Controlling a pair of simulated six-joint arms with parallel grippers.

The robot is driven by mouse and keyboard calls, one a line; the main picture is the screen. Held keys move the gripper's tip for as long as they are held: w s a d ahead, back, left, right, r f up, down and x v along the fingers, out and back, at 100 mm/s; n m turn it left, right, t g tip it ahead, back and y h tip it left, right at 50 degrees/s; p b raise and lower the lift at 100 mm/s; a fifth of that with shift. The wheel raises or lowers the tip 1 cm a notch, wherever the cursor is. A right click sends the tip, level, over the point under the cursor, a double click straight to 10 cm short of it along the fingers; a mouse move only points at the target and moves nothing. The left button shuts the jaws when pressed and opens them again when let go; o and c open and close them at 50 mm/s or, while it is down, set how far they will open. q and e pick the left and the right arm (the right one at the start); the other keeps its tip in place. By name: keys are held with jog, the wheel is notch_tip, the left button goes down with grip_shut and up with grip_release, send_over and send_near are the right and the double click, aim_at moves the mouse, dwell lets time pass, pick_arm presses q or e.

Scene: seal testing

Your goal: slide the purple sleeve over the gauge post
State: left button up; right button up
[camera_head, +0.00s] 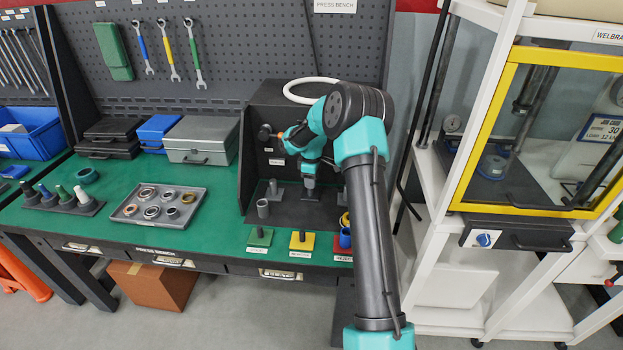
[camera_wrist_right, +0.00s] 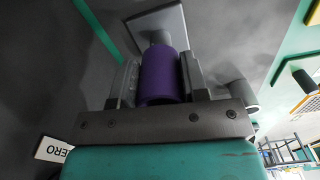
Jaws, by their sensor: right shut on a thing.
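The purple sleeve (camera_wrist_right: 160,75) sits between the two fingers of my right gripper (camera_wrist_right: 158,82), which is shut on it. Beyond the sleeve's far end, a short length of grey post (camera_wrist_right: 158,38) shows in line with it, rising from a square grey plate (camera_wrist_right: 172,22). I cannot tell how far the sleeve is around this post, which looks like the gauge post. In the head view my right gripper (camera_head: 310,184) points down inside the dark booth, and I cannot make out the sleeve there. My left gripper is not in view.
A grey post on a base (camera_head: 274,188) and a grey cylinder (camera_head: 263,208) stand left of my gripper. The booth wall (camera_head: 246,150) is close by. Green (camera_head: 259,240), yellow (camera_head: 302,243) and red stands line the bench's front. A tray (camera_head: 128,214) holds several rings.

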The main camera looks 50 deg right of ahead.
aim_at(312, 194)
jog(key=shift+f, duration=0.65)
jog(key=shift+f, duration=0.35)
jog(key=shift+f, duration=1)
dwell(1.7)
jog(key=o, duration=1.1)
jog(key=shift+o, duration=0.2)
jog(key=shift+r, duration=4.5)
